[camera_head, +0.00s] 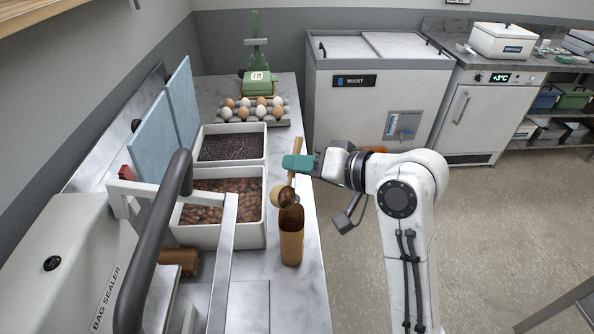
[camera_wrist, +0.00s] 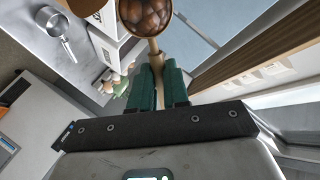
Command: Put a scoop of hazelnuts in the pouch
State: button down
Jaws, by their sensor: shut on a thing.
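My gripper (camera_head: 298,163) has teal fingers and is shut on the wooden handle of a scoop (camera_head: 283,196). In the wrist view, the fingers (camera_wrist: 159,82) close around the handle and the round scoop bowl (camera_wrist: 146,14) is filled with hazelnuts (camera_wrist: 145,12). The brown pouch (camera_head: 291,243) stands upright on the counter, to the right of the hazelnut bin. In the head view the scoop bowl overlaps the pouch's top; whether they touch is unclear. The white bin (camera_head: 258,235) holds brown hazelnuts (camera_head: 235,190).
A second white bin (camera_head: 232,129) holds small dark pieces. An egg tray (camera_head: 279,123) and a green scale (camera_head: 258,82) stand farther back. The bag sealer (camera_head: 85,270) takes up the left foreground. Open floor (camera_head: 490,235) lies right of the counter.

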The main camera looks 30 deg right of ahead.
jog(key=t+b, duration=0.1)
jog(key=b, duration=0.1)
jog(key=s+t+y+b, duration=0.1)
jog(key=b, duration=0.2)
jog(key=shift+s+d+f, duration=0.15)
jog(key=shift+s+d, duration=0.05)
jog(key=shift+d, duration=0.1)
jog(key=shift+s+r+t+y+b, duration=0.2)
jog(key=shift+t+y+b, duration=0.15)
jog(key=shift+b, duration=0.45)
dwell(0.3)
notch_tip(320, 180, up, 5)
jog(key=p, duration=0.4)
jog(key=shift+p, duration=0.4)
